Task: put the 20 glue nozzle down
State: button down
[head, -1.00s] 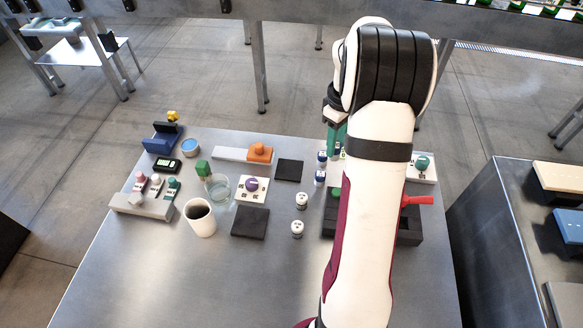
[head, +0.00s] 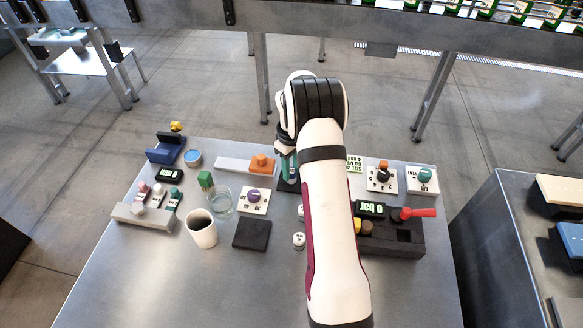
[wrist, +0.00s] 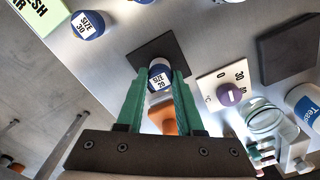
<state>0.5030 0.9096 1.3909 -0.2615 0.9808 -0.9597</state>
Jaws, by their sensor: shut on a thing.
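The size 20 glue nozzle (wrist: 159,79), white and blue with a "SIZE 20" label, sits between my green fingertips in the wrist view. My gripper (wrist: 158,88) is shut on it. A dark square pad (wrist: 150,48) lies just beyond and under the nozzle; I cannot tell whether they touch. In the head view my gripper (head: 289,168) is over the same pad (head: 286,186), and my arm hides most of that area and the nozzle. The size 30 nozzle (wrist: 87,25) stands apart at upper left in the wrist view.
A purple-knob dial (head: 254,200) and an orange-handled slider (head: 262,163) lie left of the pad. A second dark pad (head: 252,234), a glass (head: 221,201) and a cup (head: 202,230) are nearer. A dark pressure unit with a red lever (head: 418,213) stands right.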

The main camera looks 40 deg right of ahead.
jog(key=shift+f, duration=0.15)
jog(key=c, duration=0.5)
grip_release()
jog(key=shift+c, duration=0.2)
notch_tip(320, 180, up, 13)
jog(key=s+a+r+m, duration=0.1)
jog(key=s+a+r, duration=0.3)
jog(key=a, duration=0.3)
jog(key=s+a+r+m, duration=0.2)
jog(key=s+a+r, duration=0.2)
jog(key=a, duration=0.3)
jog(key=s+a+m, duration=0.1)
jog(key=s+a, duration=0.3)
jog(key=s, duration=0.3)
jog(key=s+a+f+m+y, duration=0.1)
jog(key=s+a+m, duration=0.1)
jog(key=s+a, duration=0.2)
jog(key=s+a+f+m, duration=0.1)
jog(key=s+a, duration=0.3)
jog(key=s, duration=0.6)
jog(key=shift+s+a+m+y, duration=0.3)
jog(key=shift+a+m+y, duration=0.1)
